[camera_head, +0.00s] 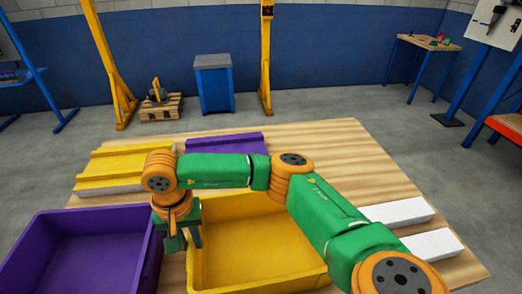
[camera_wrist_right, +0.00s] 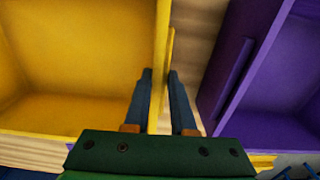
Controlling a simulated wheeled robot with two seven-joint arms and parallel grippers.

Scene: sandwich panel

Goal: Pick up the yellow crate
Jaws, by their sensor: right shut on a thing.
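The yellow crate (camera_head: 262,262) is open-topped and empty, at the near middle of the wooden table in the head view. It also fills the left of the right wrist view (camera_wrist_right: 75,65). My right gripper (camera_head: 194,240) points down at the crate's left wall. In the right wrist view my right gripper (camera_wrist_right: 160,85) has one finger on each side of the yellow wall and is shut on it. My right arm hides part of the crate's far and right sides. My left gripper is not in view.
A purple crate (camera_head: 75,222) stands close on the left, with a narrow gap. A yellow panel (camera_head: 115,165), a purple panel (camera_head: 225,144) and white blocks (camera_head: 398,213) lie on the table (camera_head: 330,150). Bare table is free at the far right.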

